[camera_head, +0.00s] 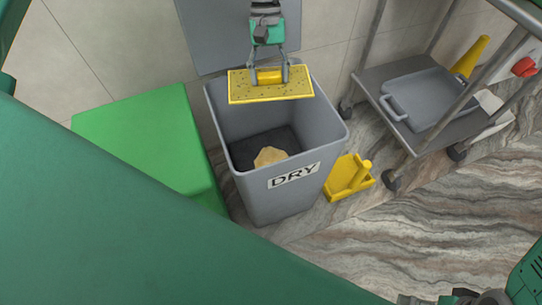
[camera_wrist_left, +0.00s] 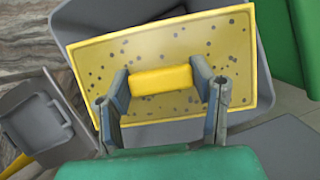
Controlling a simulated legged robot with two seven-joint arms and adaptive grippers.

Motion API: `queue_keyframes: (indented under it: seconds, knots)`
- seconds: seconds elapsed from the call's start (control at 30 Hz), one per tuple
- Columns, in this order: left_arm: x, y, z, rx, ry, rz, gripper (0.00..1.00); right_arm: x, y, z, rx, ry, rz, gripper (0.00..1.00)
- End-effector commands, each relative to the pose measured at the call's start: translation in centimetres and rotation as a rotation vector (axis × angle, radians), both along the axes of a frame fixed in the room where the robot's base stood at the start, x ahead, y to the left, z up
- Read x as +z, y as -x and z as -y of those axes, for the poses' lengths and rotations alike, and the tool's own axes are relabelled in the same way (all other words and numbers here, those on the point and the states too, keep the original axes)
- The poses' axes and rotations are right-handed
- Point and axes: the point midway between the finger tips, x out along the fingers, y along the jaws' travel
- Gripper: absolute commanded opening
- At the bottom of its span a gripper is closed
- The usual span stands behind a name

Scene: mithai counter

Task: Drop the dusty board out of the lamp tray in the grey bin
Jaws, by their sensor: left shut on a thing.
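The dusty board (camera_head: 245,89) is a flat yellow rectangle with dark specks and a raised yellow grip block. My left gripper (camera_head: 269,77) is shut on that block and holds the board over the open mouth of the grey bin (camera_head: 284,199). The left wrist view also shows the board (camera_wrist_left: 225,55), the fingers on either side of its block (camera_wrist_left: 162,80), and part of the bin behind. The bin bears a DRY label and has a pale crumpled piece (camera_head: 269,156) on its dark bottom. The lamp tray cannot be made out. Only part of my right arm shows at the lower right; its fingertips cannot be made out.
A green bin (camera_head: 150,135) stands left of the grey bin. A yellow dustpan-like thing (camera_head: 347,178) lies on the floor to its right. A metal trolley with a grey tray (camera_head: 428,97) and a yellow cone stands at the right. The grey lid (camera_head: 215,35) stands up behind the bin.

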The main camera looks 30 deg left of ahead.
Motion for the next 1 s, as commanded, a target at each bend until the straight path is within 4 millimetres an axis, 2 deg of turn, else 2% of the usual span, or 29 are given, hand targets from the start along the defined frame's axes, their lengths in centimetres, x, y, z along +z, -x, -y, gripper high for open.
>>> queue_keyframes:
  seconds: [0.03, 0.13, 0.43, 0.47, 0.5, 0.53, 0.87, 1.0]
  knots:
    - [-1.1, 0.0, -0.2, 0.002, -0.001, 0.000, 0.24, -1.0, 0.0, 0.0, 0.000, 0.000, 0.000, 1.00]
    - [-1.9, 0.0, -0.4, 0.001, 0.003, 0.000, 0.24, -1.5, 0.0, 0.0, 0.001, 0.000, 0.000, 1.00]
    - [-1.8, 0.0, 0.0, 0.001, -0.002, 0.000, 0.24, -1.6, 0.0, -0.1, 0.002, -0.001, 0.001, 1.00]
    - [-1.8, 0.0, 0.0, 0.001, -0.002, 0.000, 0.54, -1.6, 0.0, -0.1, 0.001, -0.001, 0.001, 1.00]
    - [-1.8, 0.0, 0.1, 0.000, -0.003, 0.000, 0.68, -1.6, 0.0, -0.1, 0.001, -0.001, 0.001, 1.00]
    - [-1.8, 0.0, 0.2, 0.000, -0.004, 0.000, 0.75, -1.6, 0.0, -0.1, 0.001, -0.001, 0.001, 1.00]
    - [-1.8, -0.1, -0.2, 0.002, 0.002, 0.000, 0.75, -1.5, 0.1, -0.1, 0.001, 0.000, 0.003, 1.00]
    - [-0.6, -0.6, -0.5, 0.002, 0.002, 0.003, 0.75, -1.4, 0.2, -0.1, 0.001, 0.001, 0.003, 1.00]
